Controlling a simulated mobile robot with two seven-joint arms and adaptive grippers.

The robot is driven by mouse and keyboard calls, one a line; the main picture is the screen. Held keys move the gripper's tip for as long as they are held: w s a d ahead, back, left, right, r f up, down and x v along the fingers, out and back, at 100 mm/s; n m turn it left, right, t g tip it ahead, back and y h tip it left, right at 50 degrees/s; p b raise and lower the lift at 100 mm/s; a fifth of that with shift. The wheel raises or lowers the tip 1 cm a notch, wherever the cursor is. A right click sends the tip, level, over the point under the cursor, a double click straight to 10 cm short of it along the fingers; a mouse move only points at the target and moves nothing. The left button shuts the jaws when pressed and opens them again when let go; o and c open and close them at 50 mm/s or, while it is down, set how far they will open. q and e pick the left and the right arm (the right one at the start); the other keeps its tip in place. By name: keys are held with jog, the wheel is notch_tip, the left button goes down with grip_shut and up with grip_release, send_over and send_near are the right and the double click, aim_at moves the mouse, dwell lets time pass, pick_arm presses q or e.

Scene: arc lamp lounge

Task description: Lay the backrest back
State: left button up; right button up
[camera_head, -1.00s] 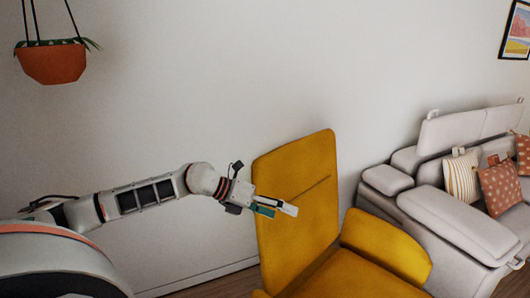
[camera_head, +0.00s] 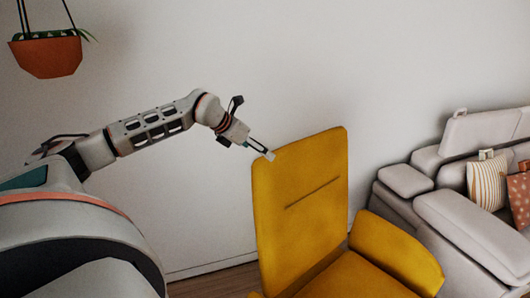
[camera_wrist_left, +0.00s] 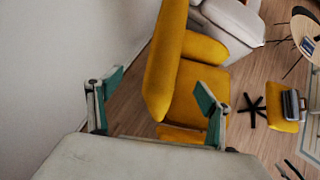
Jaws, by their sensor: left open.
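The yellow armchair's backrest (camera_head: 300,190) stands nearly upright, with a horizontal seam across it. Its seat (camera_head: 350,280) and right armrest (camera_head: 395,256) show below. My left gripper (camera_head: 268,154) is at the backrest's upper left corner, its tips overlapping that corner in the head view; I cannot tell whether they touch it. In the left wrist view, the open left gripper (camera_wrist_left: 160,87) has its two green-padded fingers wide apart, with the backrest's edge (camera_wrist_left: 165,60) seen between and beyond them. My right gripper is not in view.
A grey sofa (camera_head: 470,215) with cushions stands to the right of the armchair. A plain wall lies behind. A hanging planter (camera_head: 45,55) is at upper left.

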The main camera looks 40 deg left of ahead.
pick_arm(q)
jog(key=shift+p+x, duration=0.4)
jog(key=shift+x, duration=1.85)
jog(key=c, duration=1.6)
